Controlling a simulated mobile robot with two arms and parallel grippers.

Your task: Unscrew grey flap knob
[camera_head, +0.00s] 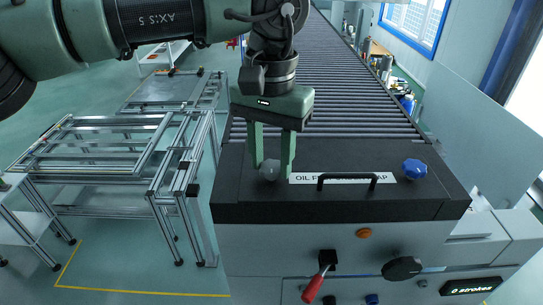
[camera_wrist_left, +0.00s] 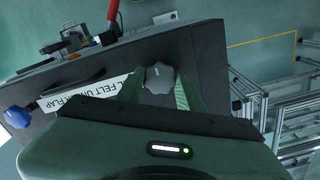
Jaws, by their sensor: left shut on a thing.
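The grey flap knob (camera_head: 269,171) sits on the left part of the dark flap's top (camera_head: 350,155). My left gripper (camera_head: 271,170) points down at it, with its two green fingers on either side of the knob. In the left wrist view the grey lobed knob (camera_wrist_left: 159,78) shows between the green fingers (camera_wrist_left: 160,85). The gripper is shut on it. I cannot tell whether the knob has lifted off the flap. My right gripper is in neither view.
A black handle (camera_head: 347,181) crosses the white label, and a blue knob (camera_head: 415,169) sits to its right. A red lever (camera_head: 314,287) and a black knob (camera_head: 401,268) are on the front panel. Aluminium frames (camera_head: 150,180) stand at left.

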